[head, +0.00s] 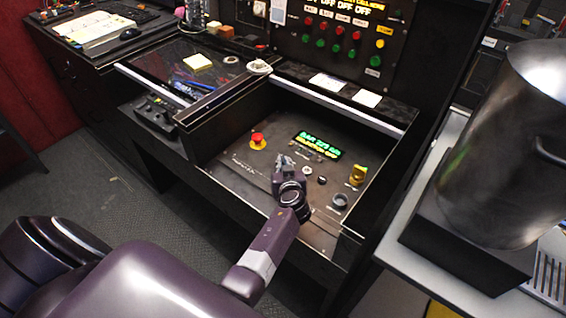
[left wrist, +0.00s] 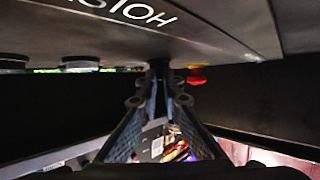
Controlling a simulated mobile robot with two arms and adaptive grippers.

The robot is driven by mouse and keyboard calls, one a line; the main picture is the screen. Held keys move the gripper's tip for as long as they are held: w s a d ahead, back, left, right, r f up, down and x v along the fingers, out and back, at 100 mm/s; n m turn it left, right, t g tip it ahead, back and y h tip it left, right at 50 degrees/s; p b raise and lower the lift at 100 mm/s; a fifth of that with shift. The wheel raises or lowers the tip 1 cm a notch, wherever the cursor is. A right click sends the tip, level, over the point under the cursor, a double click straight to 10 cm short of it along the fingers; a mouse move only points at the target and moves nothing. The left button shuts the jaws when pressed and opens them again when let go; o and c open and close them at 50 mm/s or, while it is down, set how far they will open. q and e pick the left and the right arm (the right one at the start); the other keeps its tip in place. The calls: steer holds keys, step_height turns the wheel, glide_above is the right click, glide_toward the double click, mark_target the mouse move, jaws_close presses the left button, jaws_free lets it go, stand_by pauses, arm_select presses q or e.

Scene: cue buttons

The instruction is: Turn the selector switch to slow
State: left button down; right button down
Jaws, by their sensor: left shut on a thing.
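A dark control panel (head: 235,165) lies in the recess of the console. My left gripper (head: 284,161) is over the middle of it, its fingers pointing away from me. In the left wrist view my gripper's fingers (left wrist: 159,98) converge on a small dark knob (left wrist: 158,66) on the panel, which I take for the selector switch. The fingers are shut on it. In the head view the gripper covers this knob, so I cannot tell its setting. A lit display (head: 317,145) with green and yellow text stands just beyond. The right gripper is not in view.
A red mushroom button (head: 258,139) on a yellow base is left of the gripper. A yellow control (head: 358,175), a dark round knob (head: 340,201) and small buttons (head: 322,180) are to its right. Raised console walls border the panel. A large metal pot (head: 500,150) stands right.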

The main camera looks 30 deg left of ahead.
arm_select(q)
steer(key=shift+r, duration=0.1)
steer(key=shift+s+a+m+t+h+p, duration=0.15)
steer(key=shift+m+t+h+p, duration=0.15)
steer(key=shift+m+p, duration=0.15)
steer(key=m+h+p, duration=0.1)
steer(key=p, duration=0.1)
steer(key=a+m+t+h+p, duration=0.1)
steer(key=m+h, duration=0.1)
steer(key=m+h+p, duration=0.1)
steer(key=h+p, duration=0.1)
steer(key=shift+s+a+r+m+t+p, duration=0.1)
steer(key=shift+a+r+m+t+p, duration=0.05)
steer(key=shift+r+m+t+p, duration=0.2)
steer(key=shift+a+f+m+t+h+p, duration=0.15)
steer(key=shift+f+m+t+h+p, duration=0.1)
steer(key=shift+m+h+p, duration=0.45)
steer(key=shift+a+m+h, duration=0.1)
steer(key=shift+m+h, duration=0.8)
steer(key=shift+h, duration=0.3)
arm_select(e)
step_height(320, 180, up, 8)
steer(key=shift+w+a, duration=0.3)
arm_select(q)
steer(key=shift+f, duration=0.1)
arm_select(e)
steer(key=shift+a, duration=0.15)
